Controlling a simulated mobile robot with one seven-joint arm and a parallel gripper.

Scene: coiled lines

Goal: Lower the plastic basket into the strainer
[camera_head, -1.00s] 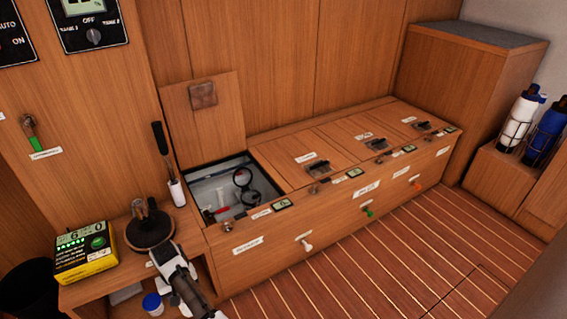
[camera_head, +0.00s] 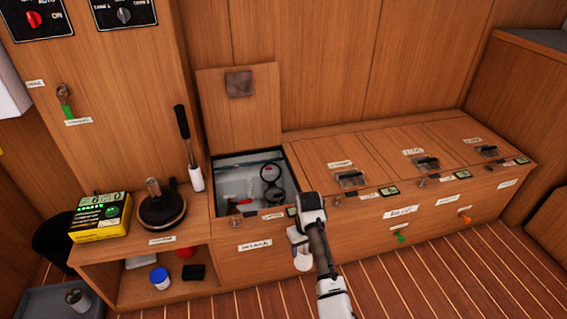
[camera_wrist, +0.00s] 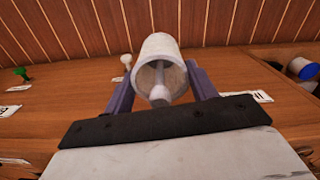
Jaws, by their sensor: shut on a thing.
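My gripper (camera_head: 298,232) is shut on a pale, hollow cylinder with a central stem, which I take for the plastic basket (camera_head: 301,256). It hangs in front of the bench, right of the open compartment. In the wrist view the basket (camera_wrist: 158,50) sits between my purple fingers (camera_wrist: 160,82), its open end facing the camera. The strainer appears to be the dark-ringed fitting (camera_head: 272,172) inside the open compartment. Its details are too small to tell. My gripper is outside the compartment, apart from the fitting.
The compartment's lid (camera_head: 237,105) stands raised behind it. On the left shelf are a black disc with a post (camera_head: 161,208), a yellow device (camera_head: 101,218) and a black-handled tool (camera_head: 187,145). A blue-lidded jar (camera_head: 160,278) stands below. Closed hatches (camera_head: 345,160) lie to the right.

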